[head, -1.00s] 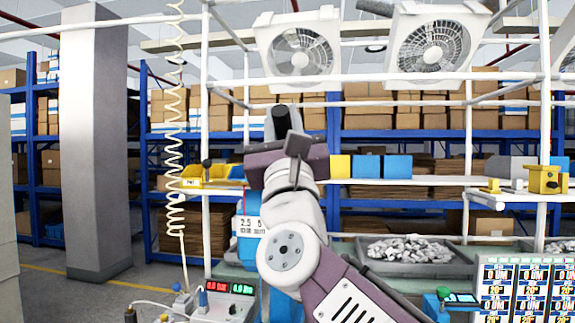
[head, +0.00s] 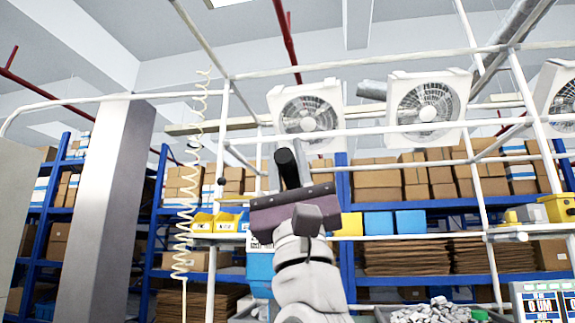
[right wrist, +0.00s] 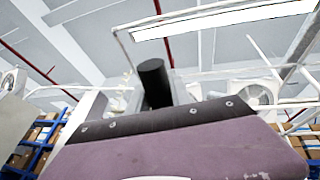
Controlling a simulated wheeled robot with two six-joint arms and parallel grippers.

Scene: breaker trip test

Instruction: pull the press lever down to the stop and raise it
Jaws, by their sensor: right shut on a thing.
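The press lever's black round handle (head: 288,168) sticks up above my right gripper (head: 292,205) in the head view, tilted slightly left. It also shows in the right wrist view (right wrist: 154,82), rising behind the purple gripper body (right wrist: 180,150). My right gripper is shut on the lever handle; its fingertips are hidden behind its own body. The blue press body (head: 261,268) shows only in part, behind and left of my right arm. The rest of the lever and the press base are hidden or out of frame. My left gripper is in no view.
White frame bars cross overhead with fans (head: 310,114) behind the handle. A coiled cream hose (head: 190,190) hangs at the left. Yellow bins (head: 202,222) and blue bins (head: 378,222) stand on the shelf behind. A tray of metal parts (head: 438,312) is at the lower right.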

